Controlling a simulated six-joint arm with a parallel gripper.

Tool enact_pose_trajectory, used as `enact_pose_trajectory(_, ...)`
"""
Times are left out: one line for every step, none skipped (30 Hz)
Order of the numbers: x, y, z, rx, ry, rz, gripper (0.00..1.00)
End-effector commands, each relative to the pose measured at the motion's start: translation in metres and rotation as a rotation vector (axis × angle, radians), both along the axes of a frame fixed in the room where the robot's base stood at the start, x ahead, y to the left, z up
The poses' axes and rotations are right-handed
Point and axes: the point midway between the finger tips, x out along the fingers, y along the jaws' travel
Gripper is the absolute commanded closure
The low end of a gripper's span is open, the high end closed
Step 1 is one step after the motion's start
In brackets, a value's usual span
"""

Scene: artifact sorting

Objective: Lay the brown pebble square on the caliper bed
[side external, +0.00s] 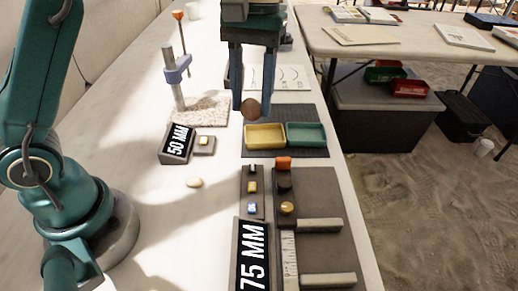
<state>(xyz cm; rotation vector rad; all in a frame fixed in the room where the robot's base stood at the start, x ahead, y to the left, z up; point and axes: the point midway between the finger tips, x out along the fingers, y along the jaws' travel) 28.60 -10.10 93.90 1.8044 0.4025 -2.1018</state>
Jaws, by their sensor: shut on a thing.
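The brown pebble (251,108) is round and sits between the fingertips of my gripper (251,103). My gripper points down and is shut on it, above the table near the left end of the yellow tray. The caliper bed appears to be the dark board (318,192) at the front right, with a pale ruler strip (289,262) and two light bars (320,225) across it. An orange block, a black piece and a round amber piece (287,208) lie along its left edge. The pebble is well behind this board and apart from it.
The yellow tray (265,147) and green tray (306,145) stand on a dark mat. A clamp stand (178,80) rises at the back left. A 50 MM sign (177,144) and a 75 MM sign (252,262) stand on the table. A pale pebble (194,183) lies alone.

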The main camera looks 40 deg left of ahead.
Motion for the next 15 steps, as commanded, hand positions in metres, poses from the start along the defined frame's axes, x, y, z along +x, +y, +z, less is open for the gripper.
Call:
enact_pose_trajectory(0.006,-0.016,-0.005,0.0,0.001,0.028,1.0)
enact_pose_trajectory(0.009,-0.024,-0.007,0.0,0.0,0.045,1.0)
enact_pose_trajectory(0.011,-0.035,-0.011,0.001,0.001,0.058,1.0)
enact_pose_trajectory(0.013,-0.042,-0.013,0.0,0.0,0.06,1.0)
enact_pose_trajectory(0.014,-0.048,-0.016,0.001,0.0,0.058,1.0)
enact_pose_trajectory(0.014,-0.055,-0.021,0.001,0.001,0.045,1.0)
enact_pose_trajectory(0.015,-0.061,-0.024,0.0,0.0,0.032,1.0)
enact_pose_trajectory(0.015,-0.065,-0.027,0.001,0.001,0.02,1.0)
enact_pose_trajectory(0.013,-0.072,-0.033,0.0,0.0,0.002,1.0)
enact_pose_trajectory(0.012,-0.074,-0.036,0.0,0.001,-0.007,1.0)
enact_pose_trajectory(0.011,-0.075,-0.037,0.0,-0.001,-0.011,1.0)
enact_pose_trajectory(0.01,-0.076,-0.039,-0.001,-0.002,-0.016,1.0)
enact_pose_trajectory(0.01,-0.077,-0.04,-0.001,-0.003,-0.019,1.0)
enact_pose_trajectory(0.009,-0.078,-0.041,-0.002,-0.003,-0.021,1.0)
enact_pose_trajectory(0.008,-0.08,-0.043,-0.001,-0.004,-0.026,1.0)
